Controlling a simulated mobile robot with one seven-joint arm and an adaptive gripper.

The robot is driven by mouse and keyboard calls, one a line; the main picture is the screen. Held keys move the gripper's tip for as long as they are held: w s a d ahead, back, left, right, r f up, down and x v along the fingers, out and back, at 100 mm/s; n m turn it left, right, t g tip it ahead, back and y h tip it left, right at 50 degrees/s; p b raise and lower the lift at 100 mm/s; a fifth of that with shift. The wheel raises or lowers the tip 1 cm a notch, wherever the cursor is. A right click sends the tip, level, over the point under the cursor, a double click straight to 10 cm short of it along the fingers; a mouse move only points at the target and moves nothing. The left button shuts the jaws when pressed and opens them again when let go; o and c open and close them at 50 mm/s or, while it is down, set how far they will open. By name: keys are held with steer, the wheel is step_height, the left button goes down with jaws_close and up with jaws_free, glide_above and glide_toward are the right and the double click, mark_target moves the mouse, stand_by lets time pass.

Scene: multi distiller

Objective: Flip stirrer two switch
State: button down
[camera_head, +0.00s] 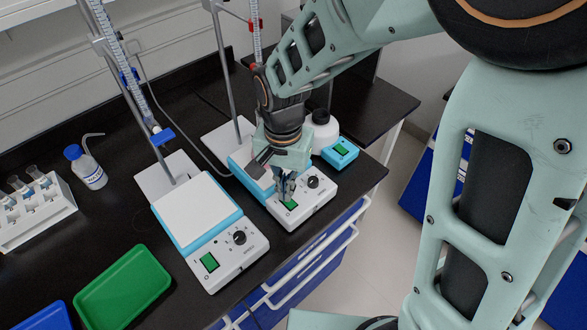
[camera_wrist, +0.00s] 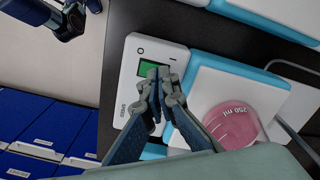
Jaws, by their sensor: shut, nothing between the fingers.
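Two white-and-blue stirrers stand on the black bench, a left one (camera_head: 208,228) and a right one (camera_head: 318,198). Each has a green switch and a black knob on its front panel. My gripper (camera_head: 285,192) is shut and empty, pointing down over the right stirrer's front panel. Its green switch (camera_head: 290,205) is partly covered by my fingertips. In the wrist view, my closed fingertips (camera_wrist: 155,80) are at the lower edge of this green switch (camera_wrist: 147,66); I cannot tell whether they touch it. The knob is hidden there. The left stirrer's switch (camera_head: 209,262) is clear.
A flask with pink liquid (camera_wrist: 232,122) is beside my fingers in the wrist view. Burette stands (camera_head: 222,70) rise behind the stirrers. A green tray (camera_head: 122,287) lies front left.

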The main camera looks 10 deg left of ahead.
steer(key=shift+f+b, duration=0.3)
steer(key=shift+f, duration=0.15)
steer(key=shift+r, duration=0.1)
steer(key=shift+r+p, duration=2.7)
steer(key=shift+r, duration=0.8)
steer(key=shift+f, duration=0.1)
